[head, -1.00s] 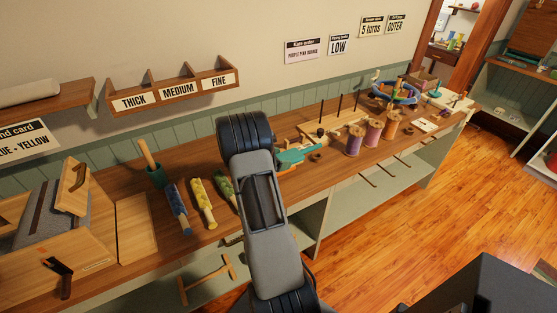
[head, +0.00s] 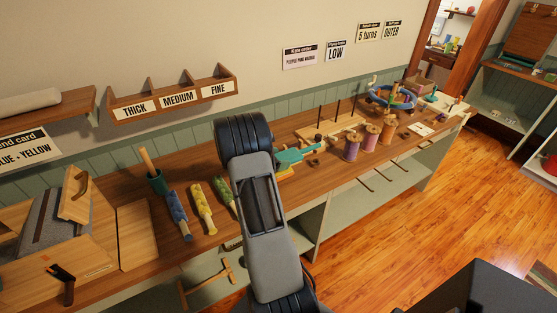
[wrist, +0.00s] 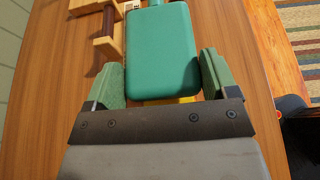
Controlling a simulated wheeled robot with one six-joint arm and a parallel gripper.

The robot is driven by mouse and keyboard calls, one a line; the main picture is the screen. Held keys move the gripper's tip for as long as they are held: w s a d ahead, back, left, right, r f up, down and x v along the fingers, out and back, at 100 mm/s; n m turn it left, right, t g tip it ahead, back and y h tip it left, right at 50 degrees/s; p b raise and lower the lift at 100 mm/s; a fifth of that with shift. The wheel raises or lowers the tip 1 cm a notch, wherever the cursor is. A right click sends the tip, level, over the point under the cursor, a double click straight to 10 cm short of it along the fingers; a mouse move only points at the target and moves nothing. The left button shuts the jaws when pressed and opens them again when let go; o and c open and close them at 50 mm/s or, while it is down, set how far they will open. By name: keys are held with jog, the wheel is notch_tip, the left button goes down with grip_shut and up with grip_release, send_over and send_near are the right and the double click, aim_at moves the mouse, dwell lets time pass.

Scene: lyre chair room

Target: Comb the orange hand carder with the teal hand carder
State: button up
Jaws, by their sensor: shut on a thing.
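The teal hand carder (head: 292,156) is over the bench, just right of my dark arm, with its narrow end toward the right. In the wrist view its flat teal back (wrist: 162,45) lies between the two green fingers of my gripper (wrist: 160,62), which is shut on it. A small yellow-orange patch shows under the carder's near edge (wrist: 186,100); it may be the orange hand carder, which is mostly hidden. I cannot tell whether the two touch. In the head view my arm hides the gripper.
A wooden peg rack (head: 330,124) stands behind the carder. Thread spools (head: 352,147) stand close to its right. The bench (head: 290,200) front edge is close.

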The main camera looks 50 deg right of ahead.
jog(key=shift+a, duration=0.1)
jog(key=shift+w+a+f+b, duration=0.2)
jog(key=shift+w+a+f, duration=0.2)
jog(key=shift+a, duration=0.65)
jog(key=shift+w+a+f+b, duration=0.15)
jog(key=shift+w+a+f, duration=0.25)
jog(key=shift+a, duration=0.65)
jog(key=shift+w+a+f+b, duration=0.25)
jog(key=shift+w+a, duration=0.25)
jog(key=shift+a, duration=0.55)
jog(key=shift+f+b, duration=0.3)
jog(key=shift+f, duration=0.15)
jog(key=shift+d, duration=0.1)
jog(key=shift+s+d+b, duration=0.15)
jog(key=shift+s+d, duration=0.3)
jog(key=shift+d, duration=0.6)
jog(key=shift+s+d+b, duration=0.1)
jog(key=shift+s+d, duration=0.3)
jog(key=shift+d, duration=0.65)
jog(key=shift+s+d+b, duration=0.15)
jog(key=shift+s+d, duration=0.3)
jog(key=shift+d, duration=0.6)
jog(key=shift+r, duration=0.1)
